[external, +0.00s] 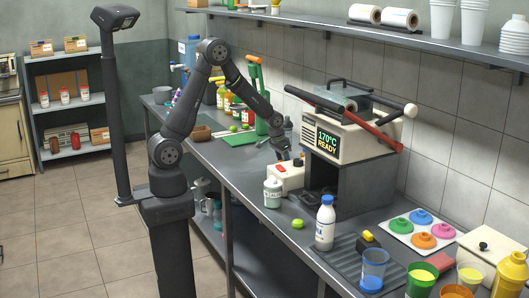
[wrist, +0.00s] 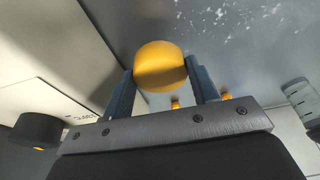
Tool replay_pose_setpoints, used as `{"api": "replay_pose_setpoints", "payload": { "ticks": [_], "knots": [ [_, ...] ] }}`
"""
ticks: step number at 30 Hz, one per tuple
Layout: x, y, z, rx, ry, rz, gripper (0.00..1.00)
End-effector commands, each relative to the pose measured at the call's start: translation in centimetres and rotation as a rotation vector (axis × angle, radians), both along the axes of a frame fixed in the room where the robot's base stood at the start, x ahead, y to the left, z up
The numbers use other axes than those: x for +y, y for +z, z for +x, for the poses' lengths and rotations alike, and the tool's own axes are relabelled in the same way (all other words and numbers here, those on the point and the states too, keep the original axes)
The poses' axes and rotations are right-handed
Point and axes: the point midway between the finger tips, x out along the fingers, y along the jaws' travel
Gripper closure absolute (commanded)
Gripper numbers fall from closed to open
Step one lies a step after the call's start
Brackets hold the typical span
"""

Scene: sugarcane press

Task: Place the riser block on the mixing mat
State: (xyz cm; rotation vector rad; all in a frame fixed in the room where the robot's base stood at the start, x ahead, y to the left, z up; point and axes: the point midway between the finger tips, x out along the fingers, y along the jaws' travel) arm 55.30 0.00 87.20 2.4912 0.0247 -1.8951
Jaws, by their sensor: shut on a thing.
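My gripper (external: 284,154) is over the counter, just above and behind a small white box with a red button (external: 287,177). In the wrist view its two fingers (wrist: 161,88) are shut on a yellow rounded thing (wrist: 160,62). In the external view I cannot make out this held thing. I cannot tell from its shape whether it is the riser block. A dark ribbed mat (external: 338,252) lies at the counter's front, right of the white box; no label shows whether it is the mixing mat.
A white bottle (external: 325,222) stands by the dark mat, and a pump bottle (external: 272,192) is left of it. The press with its 170°C display (external: 328,141) stands at the back. A lime (external: 298,224) lies near the front edge. Cups (external: 373,270) crowd the right.

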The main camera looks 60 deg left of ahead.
Motion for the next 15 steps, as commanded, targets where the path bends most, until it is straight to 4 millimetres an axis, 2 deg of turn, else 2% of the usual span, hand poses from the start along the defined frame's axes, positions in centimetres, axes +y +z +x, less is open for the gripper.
{"api": "replay_pose_setpoints", "payload": {
  "ticks": [5,15],
  "knots": [
    [-0.2,2.7,-2.1,-0.006,0.075,0.000,0.69],
    [-0.4,8.7,-8.1,-0.005,0.278,-0.001,0.69]
  ]
}}
